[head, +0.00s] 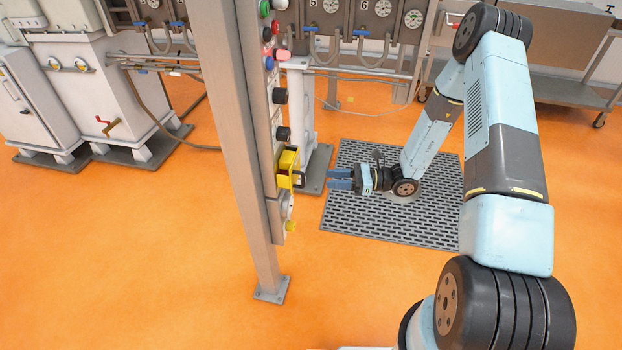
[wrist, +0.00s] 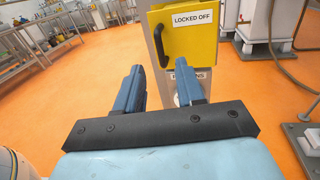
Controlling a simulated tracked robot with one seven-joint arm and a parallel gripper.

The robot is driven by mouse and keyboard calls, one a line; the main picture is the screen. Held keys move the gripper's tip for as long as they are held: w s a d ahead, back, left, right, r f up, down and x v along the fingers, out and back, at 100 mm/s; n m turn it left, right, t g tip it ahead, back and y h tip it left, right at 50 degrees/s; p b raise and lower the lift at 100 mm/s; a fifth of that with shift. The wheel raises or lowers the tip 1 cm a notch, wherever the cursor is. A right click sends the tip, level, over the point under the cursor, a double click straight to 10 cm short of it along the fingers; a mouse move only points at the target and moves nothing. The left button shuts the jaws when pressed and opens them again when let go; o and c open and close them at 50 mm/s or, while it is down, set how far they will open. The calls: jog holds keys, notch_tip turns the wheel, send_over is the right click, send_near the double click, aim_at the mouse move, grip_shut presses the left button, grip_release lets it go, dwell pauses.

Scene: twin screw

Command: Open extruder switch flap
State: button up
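The extruder switch flap (wrist: 185,34) is a yellow cover with a "LOCKED OFF" label and a dark handle (wrist: 161,46) on its left side. It looks closed. In the head view the yellow flap (head: 287,165) sits low on the control panel of a grey post. My gripper (head: 336,179) has blue fingers and is to the right of the flap, apart from it. In the wrist view the two fingers (wrist: 160,85) are spread with nothing between them, in front of and below the flap. Part of the panel below the flap is hidden by the right finger.
The grey post (head: 238,130) carries several coloured buttons and black knobs above the flap. A perforated floor mat (head: 400,222) lies under my arm. White machines (head: 90,90) stand at the left. Gauge panels (head: 370,20) are at the back. Orange floor is clear in front.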

jog(key=a, duration=0.7)
jog(key=shift+a, duration=0.3)
jog(key=shift+s, duration=0.1)
jog(key=shift+c, duration=0.2)
grip_shut()
dwell(0.8)
